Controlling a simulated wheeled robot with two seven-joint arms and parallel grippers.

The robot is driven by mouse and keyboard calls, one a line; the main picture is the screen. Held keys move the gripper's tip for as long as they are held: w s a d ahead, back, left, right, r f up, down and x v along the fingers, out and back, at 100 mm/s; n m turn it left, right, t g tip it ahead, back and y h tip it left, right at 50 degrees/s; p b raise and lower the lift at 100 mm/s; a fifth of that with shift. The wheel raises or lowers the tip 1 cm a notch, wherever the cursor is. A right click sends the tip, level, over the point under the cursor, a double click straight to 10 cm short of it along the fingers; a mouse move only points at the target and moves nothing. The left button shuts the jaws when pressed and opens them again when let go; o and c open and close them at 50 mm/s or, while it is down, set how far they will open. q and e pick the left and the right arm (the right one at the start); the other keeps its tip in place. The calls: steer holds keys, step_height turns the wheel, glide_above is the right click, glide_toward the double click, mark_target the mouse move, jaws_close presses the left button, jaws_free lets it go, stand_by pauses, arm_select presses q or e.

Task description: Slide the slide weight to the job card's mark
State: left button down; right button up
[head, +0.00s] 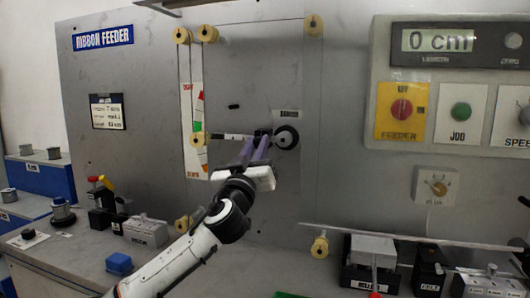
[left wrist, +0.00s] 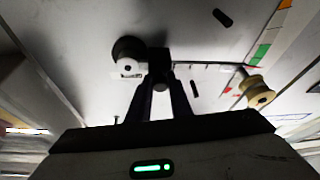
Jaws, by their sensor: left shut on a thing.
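The slide weight (head: 263,132) is a small dark block on a thin arm (head: 232,136) on the grey panel. It sits close to the left of a black disc (head: 286,137) with a pale hub. My left gripper (head: 261,139) is shut on it; the purple-grey fingers partly hide it. In the left wrist view the weight (left wrist: 158,58) is between the fingertips (left wrist: 158,78). The arm's marks are too small to read. The job card (head: 107,111) hangs at the panel's left; its top line seems to show a 7, the rest is unclear. My right gripper is not in view.
A yellow roller (head: 197,139) is at the arm's left end, over a coloured strip (head: 187,100). A small black peg (head: 234,106) juts out above the arm. The display (head: 438,41) reads 0 cm. The bench below holds spools and blocks.

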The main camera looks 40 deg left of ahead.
arm_select(q)
steer(key=shift+d, duration=0.15)
steer(key=c, duration=1.6)
jaws_free()
steer(key=shift+b+v, duration=1.15)
steer(key=shift+v, duration=4)
